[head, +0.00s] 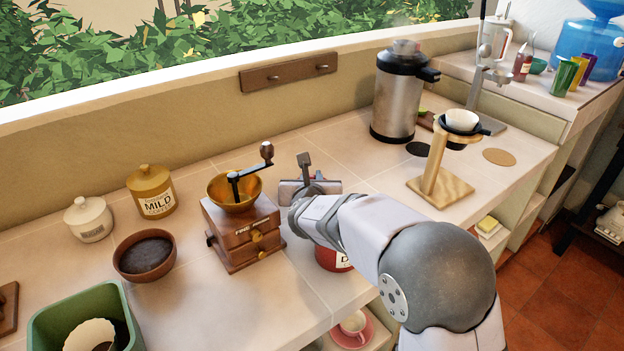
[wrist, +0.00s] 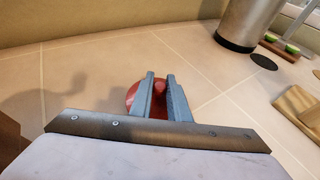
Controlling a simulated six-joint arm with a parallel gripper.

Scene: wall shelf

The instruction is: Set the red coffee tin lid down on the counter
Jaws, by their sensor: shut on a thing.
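My gripper (head: 305,168) reaches over the counter (head: 310,245) just right of the coffee grinder. In the wrist view its two fingers (wrist: 161,78) are shut on the knob of the round red coffee tin lid (wrist: 132,96). The lid is largely covered by the fingers, and I cannot tell whether its underside touches the counter. In the head view the lid is hidden by my gripper. The red coffee tin (head: 334,259) stands near the counter's front edge, mostly hidden behind my arm.
The wooden coffee grinder (head: 243,236) stands close on the left. A steel urn (head: 395,100) and a wooden dripper stand (head: 440,190) stand to the right. The MILD canister (head: 153,192) and a brown bowl (head: 145,257) are further left. Tiles behind my gripper are clear.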

